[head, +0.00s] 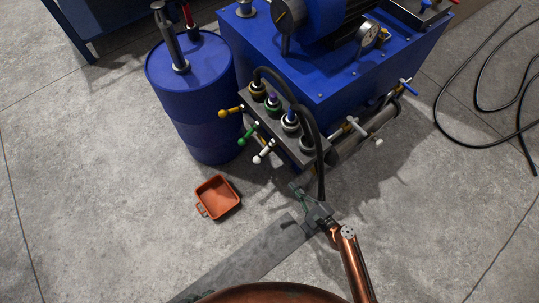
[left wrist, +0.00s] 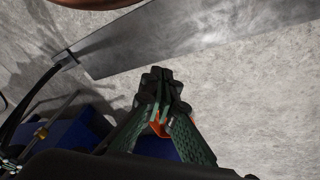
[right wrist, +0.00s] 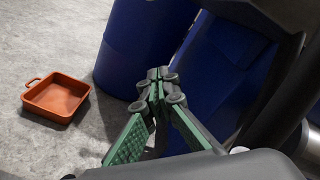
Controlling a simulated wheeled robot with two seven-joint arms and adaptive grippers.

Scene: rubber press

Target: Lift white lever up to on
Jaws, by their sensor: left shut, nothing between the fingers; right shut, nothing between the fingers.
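The white lever (head: 264,151) shows in the head view on the lever bank (head: 290,134) at the blue machine's front corner. It slants down and left, with its white knob at the lower end. My right gripper (head: 297,188) is below and to the right of the white lever, apart from it in the picture. Its fingers are closed and empty in the right wrist view (right wrist: 158,80). My left gripper (left wrist: 157,78) is closed and empty over the floor in the left wrist view. I cannot make it out in the head view.
A green lever (head: 246,135) and a yellow lever (head: 232,111) sit beside the white one. Black hoses (head: 312,140) arch over the bank. A blue drum (head: 200,95) stands left of the machine. An orange tray (head: 230,207) and a grey plate (head: 240,268) lie on the floor.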

